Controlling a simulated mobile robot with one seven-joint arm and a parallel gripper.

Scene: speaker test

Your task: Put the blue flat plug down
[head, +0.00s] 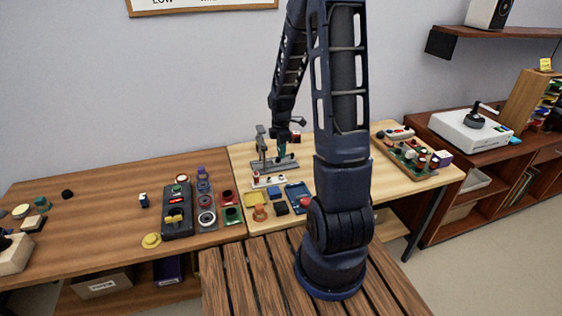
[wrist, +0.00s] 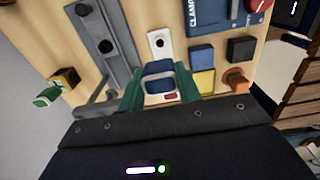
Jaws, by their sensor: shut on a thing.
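My gripper (wrist: 160,90) has green fingers shut on a blue block, the blue flat plug (wrist: 159,68), seen in the wrist view. The plug's lower part is partly hidden between the fingers, and a small red and white patch shows below it. I cannot tell whether the plug touches the surface under it. In the head view my gripper (head: 282,152) hangs over the grey fixture (head: 275,163) on the light wooden table; the plug is too small to make out there.
A white plate with a dark hole (wrist: 160,43) lies just beyond the plug. Right of it are a blue square (wrist: 202,56), a yellow square (wrist: 204,82), a black square (wrist: 241,48) and an orange knob (wrist: 236,80). A grey rail (wrist: 104,45) stands left.

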